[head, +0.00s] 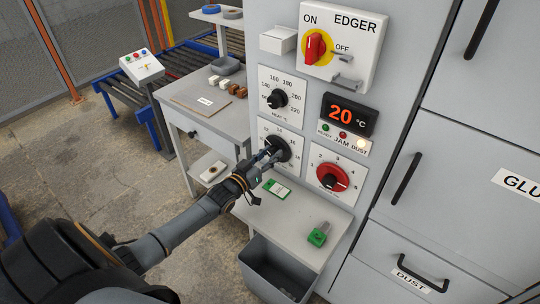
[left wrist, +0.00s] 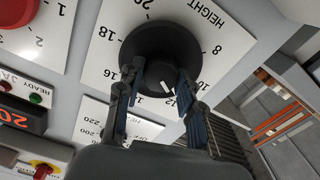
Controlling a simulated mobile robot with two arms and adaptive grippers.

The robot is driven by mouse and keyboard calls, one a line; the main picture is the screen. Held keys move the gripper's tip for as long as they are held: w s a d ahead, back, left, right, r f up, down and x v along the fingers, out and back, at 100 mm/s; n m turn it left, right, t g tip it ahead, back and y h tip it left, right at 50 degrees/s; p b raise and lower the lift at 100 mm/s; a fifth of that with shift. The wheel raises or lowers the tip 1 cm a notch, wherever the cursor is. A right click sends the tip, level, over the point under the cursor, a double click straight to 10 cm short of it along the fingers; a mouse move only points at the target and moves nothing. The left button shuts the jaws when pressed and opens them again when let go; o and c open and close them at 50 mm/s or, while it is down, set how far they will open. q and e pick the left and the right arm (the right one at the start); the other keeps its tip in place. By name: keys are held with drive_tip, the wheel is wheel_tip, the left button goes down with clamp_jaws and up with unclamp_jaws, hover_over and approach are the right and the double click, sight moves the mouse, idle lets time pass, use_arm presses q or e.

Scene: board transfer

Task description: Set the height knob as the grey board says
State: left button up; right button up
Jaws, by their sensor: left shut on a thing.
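The black height knob (head: 278,148) is on a white numbered plate on the grey machine front. In the left wrist view the knob (left wrist: 160,45) fills the upper middle, with HEIGHT printed beside it. Its white mark points towards the 12; some numbers are hidden by the fingers. My left gripper (head: 268,154) is at the knob, its two fingers (left wrist: 163,88) shut on opposite sides of it. A flat greyish-brown board (head: 188,104) with a small white label lies on the side table; its writing is too small to read. My right gripper is not in view.
The display (head: 348,115) reads 20 °C.

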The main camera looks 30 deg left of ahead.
use_arm(q)
drive_tip(key=n, duration=0.3)
drive_tip(key=shift+f+n+b, duration=0.15)
drive_tip(key=shift+n+b, duration=0.2)
drive_tip(key=shift+n, duration=0.05)
drive_tip(key=n+b, duration=0.1)
drive_tip(key=n, duration=0.2)
drive_tip(key=shift+n, duration=0.3)
drive_tip(key=n+b, duration=0.2)
drive_tip(key=n, duration=0.2)
drive_tip(key=shift+f, duration=0.15)
drive_tip(key=shift+n+b, duration=0.65)
drive_tip(key=shift+n, duration=1.25)
drive_tip(key=o, duration=1.2)
drive_tip(key=shift+c, duration=0.2)
drive_tip(key=shift+s, duration=0.15)
drive_tip(key=s+a, duration=0.1)
drive_tip(key=s, duration=1)
drive_tip(key=shift+s, duration=0.4)
